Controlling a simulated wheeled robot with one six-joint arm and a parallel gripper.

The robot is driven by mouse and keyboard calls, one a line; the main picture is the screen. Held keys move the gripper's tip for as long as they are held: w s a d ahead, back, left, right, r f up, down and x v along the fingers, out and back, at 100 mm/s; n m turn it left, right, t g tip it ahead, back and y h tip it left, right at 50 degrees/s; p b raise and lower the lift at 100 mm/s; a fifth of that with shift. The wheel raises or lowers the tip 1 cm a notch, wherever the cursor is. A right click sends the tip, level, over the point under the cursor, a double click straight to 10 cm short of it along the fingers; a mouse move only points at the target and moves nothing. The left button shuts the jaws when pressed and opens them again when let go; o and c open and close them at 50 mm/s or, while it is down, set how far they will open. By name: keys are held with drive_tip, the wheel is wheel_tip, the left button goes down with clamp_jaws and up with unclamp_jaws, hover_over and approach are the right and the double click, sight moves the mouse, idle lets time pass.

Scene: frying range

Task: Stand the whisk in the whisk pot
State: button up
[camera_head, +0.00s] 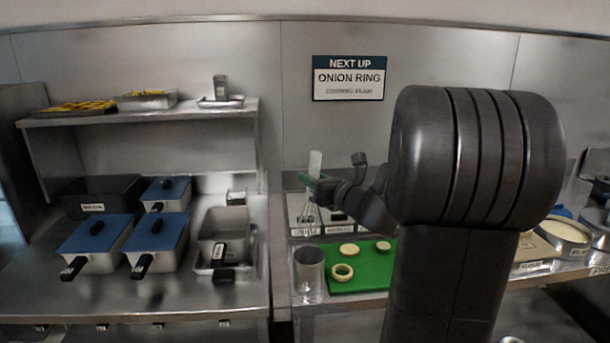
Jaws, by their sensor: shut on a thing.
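The whisk (314,163) is upright, with its pale handle at the top and its wire loops hanging down. My gripper (318,181) is shut on it at the lower part of the handle. A metal cylinder that looks like the whisk pot (308,270) stands at the front left corner of the right counter, beside the green board. The whisk's wires show above and behind the pot in the picture, apart from its rim. The inside of the pot is hard to see. My arm covers much of the right side.
The green board (362,279) holds several pale rings or discs. Labelled containers (305,231) stand behind it. Blue-lidded pans (97,233) and an open pan (224,226) fill the left counter. A shelf (140,112) is above them. A round pan (568,234) is at right.

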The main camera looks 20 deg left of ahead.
sight(314, 229)
drive_tip(key=shift+s+d+f+b, duration=0.1)
drive_tip(key=shift+d+f+b, duration=0.15)
drive_tip(key=shift+f+b, duration=0.15)
wheel_tip(314, 229, down, 14)
drive_tip(key=b, duration=1.1)
drive_tip(key=shift+r, duration=0.25)
drive_tip(key=o, duration=1.1)
drive_tip(key=shift+c, duration=0.2)
drive_tip(key=v, duration=1.3)
drive_tip(key=shift+d+b, duration=0.35)
drive_tip(key=shift+b, duration=0.05)
drive_tip(key=shift+s+a, duration=0.1)
drive_tip(key=shift+a, duration=0.05)
